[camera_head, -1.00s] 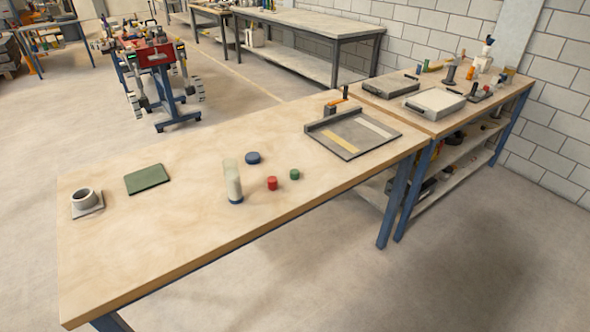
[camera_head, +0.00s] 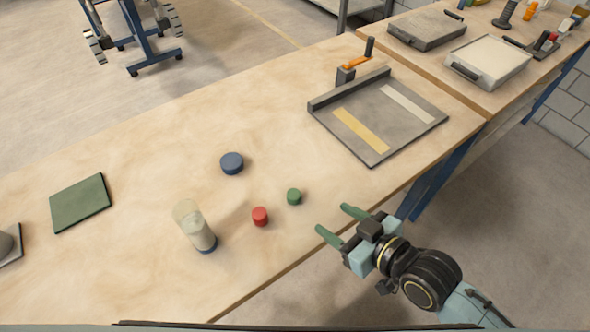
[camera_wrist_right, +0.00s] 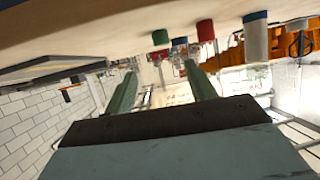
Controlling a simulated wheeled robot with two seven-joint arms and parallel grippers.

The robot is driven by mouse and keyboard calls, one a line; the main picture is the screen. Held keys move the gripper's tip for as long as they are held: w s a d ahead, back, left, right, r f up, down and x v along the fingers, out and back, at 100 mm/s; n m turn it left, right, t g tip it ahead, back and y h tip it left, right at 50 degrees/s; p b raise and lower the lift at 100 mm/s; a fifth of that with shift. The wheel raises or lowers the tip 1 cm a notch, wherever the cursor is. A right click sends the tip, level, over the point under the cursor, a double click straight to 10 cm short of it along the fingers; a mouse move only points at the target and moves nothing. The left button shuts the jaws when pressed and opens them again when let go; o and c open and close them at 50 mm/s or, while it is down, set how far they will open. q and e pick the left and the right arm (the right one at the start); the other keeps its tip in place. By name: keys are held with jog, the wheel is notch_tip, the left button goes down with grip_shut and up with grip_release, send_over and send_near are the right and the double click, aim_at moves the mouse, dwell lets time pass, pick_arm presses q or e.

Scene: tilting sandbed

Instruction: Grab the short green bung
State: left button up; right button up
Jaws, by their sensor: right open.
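The short green bung (camera_head: 294,196) stands on the wooden table, just right of a short red bung (camera_head: 260,216). In the right wrist view the green bung (camera_wrist_right: 160,37) shows beyond my fingers, near the upper middle, with the red bung (camera_wrist_right: 205,30) to its right. My right gripper (camera_head: 332,222) is open and empty, near the table's front edge, to the right of and nearer than the green bung, not touching it. Its two green fingers (camera_wrist_right: 160,88) are spread apart in the wrist view. My left gripper is not in view.
A clear tube with a blue base (camera_head: 196,228) stands left of the red bung. A wide blue bung (camera_head: 232,163) lies behind. A grey tray (camera_head: 385,150) with yellow and white strips sits at the right. A green mat (camera_head: 80,203) lies at the left. Table around the green bung is clear.

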aim_at(299, 198)
jog(key=x, duration=0.3)
jog(key=b+x, duration=0.1)
jog(key=x, duration=0.3)
jog(key=shift+a+r, duration=0.15)
jog(key=shift+a, duration=0.2)
jog(key=shift+w+a, duration=0.3)
jog(key=b+x, duration=0.1)
jog(key=x, duration=0.1)
jog(key=f+x, duration=0.1)
jog(key=x, duration=0.2)
jog(key=shift+s+d+b, duration=0.1)
jog(key=shift+d+b, duration=0.15)
jog(key=shift+b, duration=0.1)
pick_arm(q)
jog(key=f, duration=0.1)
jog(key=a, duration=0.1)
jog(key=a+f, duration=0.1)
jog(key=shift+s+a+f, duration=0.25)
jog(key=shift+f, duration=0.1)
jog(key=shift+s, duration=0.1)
pick_arm(e)
jog(key=c, duration=1)
